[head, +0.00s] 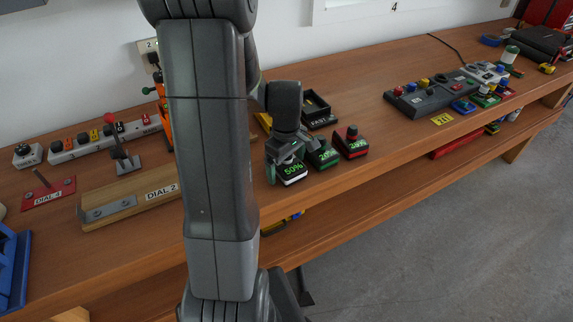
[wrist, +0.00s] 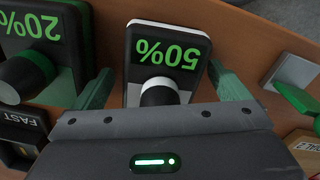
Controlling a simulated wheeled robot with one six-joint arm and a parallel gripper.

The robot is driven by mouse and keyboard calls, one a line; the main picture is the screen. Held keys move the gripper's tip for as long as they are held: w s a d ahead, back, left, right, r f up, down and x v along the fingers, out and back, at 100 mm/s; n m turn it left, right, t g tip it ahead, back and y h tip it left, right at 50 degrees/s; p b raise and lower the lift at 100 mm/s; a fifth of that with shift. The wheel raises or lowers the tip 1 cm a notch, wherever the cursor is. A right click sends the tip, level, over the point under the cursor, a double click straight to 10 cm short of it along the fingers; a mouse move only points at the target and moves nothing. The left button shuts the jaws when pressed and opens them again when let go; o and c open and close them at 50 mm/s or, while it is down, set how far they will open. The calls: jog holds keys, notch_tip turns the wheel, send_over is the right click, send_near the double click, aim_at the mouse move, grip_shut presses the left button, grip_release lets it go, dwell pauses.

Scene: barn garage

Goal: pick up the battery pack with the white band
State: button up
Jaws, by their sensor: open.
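The battery pack with the white band (wrist: 165,48) is black with a white edge and reads 50% in green, upside down in the wrist view. A dark knob with a white ring stands on it. In the head view the same pack (head: 291,174) is on the bench near its front edge, partly hidden by my gripper (head: 289,164). My gripper is open over the pack, its greenish fingers (wrist: 161,78) on either side of it. A gap shows beside each finger; contact cannot be told.
The green-banded 20% pack (head: 322,154) sits close beside it, and the red-banded 38% pack (head: 351,142) stands farther right. A black FAST tray (head: 318,111) is behind. The wooden bench (head: 365,76) has clear room between these and the grey control box (head: 432,93).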

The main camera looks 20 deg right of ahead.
jog(key=c, duration=1.3)
jog(key=shift+r, duration=0.1)
jog(key=shift+c, duration=0.2)
